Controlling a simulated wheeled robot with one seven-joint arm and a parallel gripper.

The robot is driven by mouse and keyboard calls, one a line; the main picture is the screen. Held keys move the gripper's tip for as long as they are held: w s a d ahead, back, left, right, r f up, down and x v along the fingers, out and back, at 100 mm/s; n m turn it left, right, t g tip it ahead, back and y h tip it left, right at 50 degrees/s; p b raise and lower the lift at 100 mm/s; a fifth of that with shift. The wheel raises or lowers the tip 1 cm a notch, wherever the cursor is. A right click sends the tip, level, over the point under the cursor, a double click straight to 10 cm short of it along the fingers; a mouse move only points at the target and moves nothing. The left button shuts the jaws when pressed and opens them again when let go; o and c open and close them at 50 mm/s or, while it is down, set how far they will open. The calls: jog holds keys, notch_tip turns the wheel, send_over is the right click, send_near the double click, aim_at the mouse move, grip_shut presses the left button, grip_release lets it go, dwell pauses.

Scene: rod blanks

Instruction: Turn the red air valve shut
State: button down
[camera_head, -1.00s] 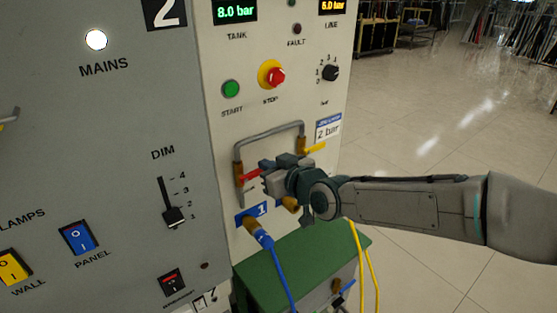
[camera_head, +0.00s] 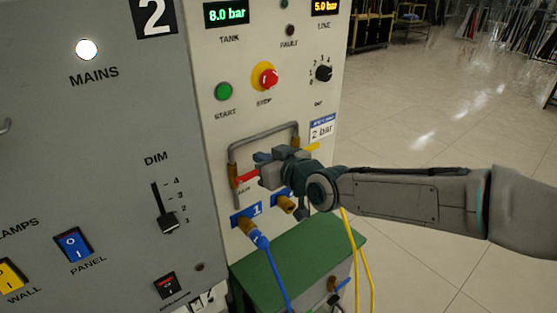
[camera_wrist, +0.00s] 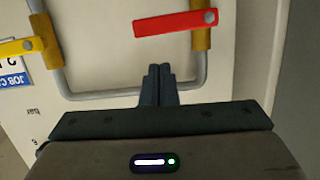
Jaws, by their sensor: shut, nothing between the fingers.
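The red air valve has a flat red lever (camera_head: 245,179) on the left leg of a grey pipe loop on the cream panel. In the wrist view, the red lever (camera_wrist: 172,24) lies nearly crosswise to the pipe, bolted to a brass valve body (camera_wrist: 201,40). My gripper (camera_head: 260,157) is in front of the pipe loop, just above and right of the lever. In the wrist view, my gripper's fingers (camera_wrist: 159,72) are together and empty, apart from the lever in the picture. My gripper hides part of the loop in the head view.
A yellow lever (camera_wrist: 16,46) is on the loop's other leg. Blue and yellow hoses hang below, by a green-topped box (camera_head: 290,250). A red stop button (camera_head: 268,78) and black knob (camera_head: 324,73) are above. Open floor lies right.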

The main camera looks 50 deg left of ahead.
jog(key=r+v, duration=0.1)
jog(key=v, duration=0.9)
jog(key=shift+s, duration=0.2)
jog(key=shift+r, duration=0.1)
jog(key=w+d+f+m+t+h, duration=0.1)
jog(key=w+d+f+h, duration=0.1)
jog(key=f, duration=0.2)
jog(key=w+d+f+t+h, duration=0.1)
jog(key=w+d+f+h, duration=0.1)
jog(key=w+d+f, duration=0.15)
jog(key=w+d+f+m+t+h, duration=0.1)
jog(key=w+d+f+m+h, duration=0.25)
jog(key=d, duration=0.55)
jog(key=w+d+f+m+t+h, duration=0.2)
jog(key=w+d+f+h, duration=0.2)
jog(key=d, duration=0.6)
jog(key=s+d+r+m+h, duration=0.2)
jog(key=d+m+h, duration=0.2)
jog(key=d, duration=1.1)
jog(key=s+d+r+m+g, duration=0.2)
jog(key=s+d+m, duration=0.4)
jog(key=s+d, duration=0.4)
jog(key=shift+s+d+r+g, duration=0.2)
jog(key=shift+s+d+g, duration=0.1)
jog(key=shift+d, duration=0.85)
